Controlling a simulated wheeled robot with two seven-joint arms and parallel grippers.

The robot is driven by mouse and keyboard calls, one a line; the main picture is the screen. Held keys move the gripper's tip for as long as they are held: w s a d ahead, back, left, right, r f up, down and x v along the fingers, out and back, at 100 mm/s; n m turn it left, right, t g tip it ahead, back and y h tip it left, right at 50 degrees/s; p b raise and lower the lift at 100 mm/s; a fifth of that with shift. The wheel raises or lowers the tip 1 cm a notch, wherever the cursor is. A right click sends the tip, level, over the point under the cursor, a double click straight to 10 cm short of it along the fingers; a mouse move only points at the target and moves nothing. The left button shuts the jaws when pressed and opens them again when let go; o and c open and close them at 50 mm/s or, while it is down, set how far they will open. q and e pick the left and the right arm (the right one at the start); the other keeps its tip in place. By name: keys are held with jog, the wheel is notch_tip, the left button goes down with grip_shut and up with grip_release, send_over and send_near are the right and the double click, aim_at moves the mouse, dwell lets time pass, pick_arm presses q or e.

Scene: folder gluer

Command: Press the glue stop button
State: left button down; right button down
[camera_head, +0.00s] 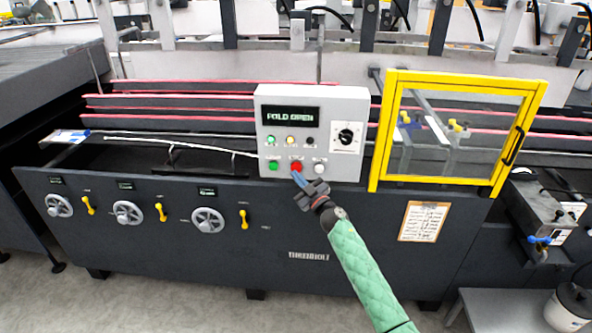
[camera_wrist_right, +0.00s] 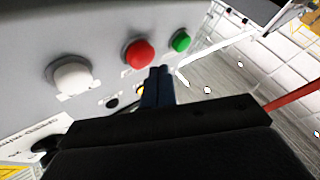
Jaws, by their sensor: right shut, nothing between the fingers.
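A light grey control box (camera_head: 340,105) with a "FOLD OPEN" display stands on the machine. Its lower row has a green button (camera_head: 273,166), a red button (camera_head: 296,166) and a white button (camera_head: 319,169). In the right wrist view the red button (camera_wrist_right: 138,53) lies between the white button (camera_wrist_right: 70,74) and the green button (camera_wrist_right: 181,41). My right gripper (camera_head: 298,177) is shut and empty, its tips just below the red button. In the wrist view the fingertips (camera_wrist_right: 159,72) are close to the red button; contact cannot be told. The button labels are too small to read.
A yellow-framed guard door (camera_head: 376,140) stands right of the box. Handwheels (camera_head: 207,220) and yellow levers (camera_head: 243,219) line the machine's front at left. Red belts (camera_head: 180,99) run behind. The space in front of the panel is free around my arm.

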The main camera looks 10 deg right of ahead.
jog(key=shift+w, duration=0.15)
dwell(0.5)
jog(key=shift+w+d, duration=0.1)
jog(key=shift+w, duration=0.15)
pick_arm(q)
jog(key=shift+s, duration=0.1)
pick_arm(e)
jog(key=shift+w, duration=0.15)
dwell(0.4)
pick_arm(q)
jog(key=shift+w, duration=0.35)
pick_arm(e)
jog(key=shift+w+d, duration=0.15)
jog(key=shift+w, duration=0.15)
pick_arm(q)
jog(key=shift+s, duration=0.2)
jog(key=shift+s+r+p, duration=0.1)
jog(key=shift+r+p, duration=0.35)
jog(key=shift+r, duration=0.05)
pick_arm(e)
jog(key=shift+s+a, duration=0.25)
jog(key=shift+s, duration=0.65)
